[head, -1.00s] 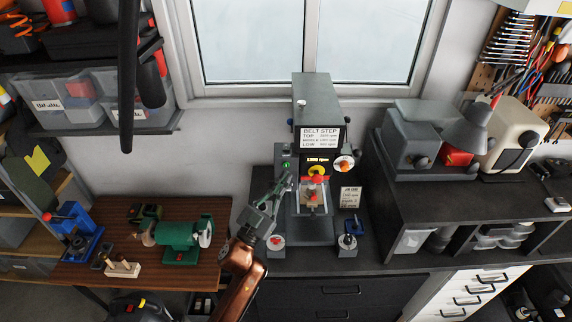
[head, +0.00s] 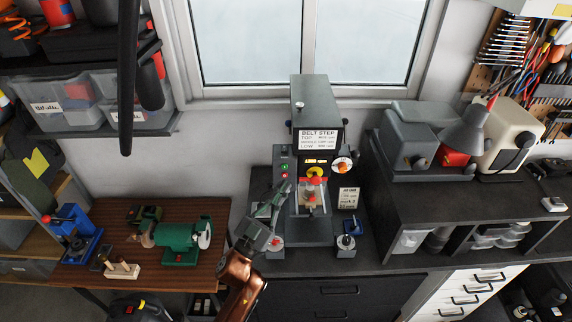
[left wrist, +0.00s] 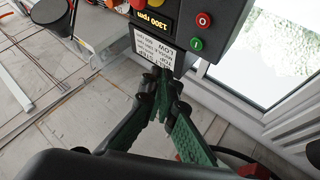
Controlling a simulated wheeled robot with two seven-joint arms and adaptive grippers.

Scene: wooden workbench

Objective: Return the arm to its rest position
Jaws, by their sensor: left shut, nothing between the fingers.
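My left gripper (head: 283,187) stands in front of the left side of the grey drill press (head: 318,108). It also shows in the left wrist view (left wrist: 162,80), where its green fingers meet at the tips with nothing between them. The gripper overlaps the drill press in the picture; whether it touches it I cannot tell from the head view. My copper-coloured left arm reaches up to it from the bottom edge. My right gripper is not in view.
The drill press's display (left wrist: 155,20) reads 1300 rpm, beside red and green buttons (left wrist: 200,32). A dark shelf unit (head: 460,205) stands to the right.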

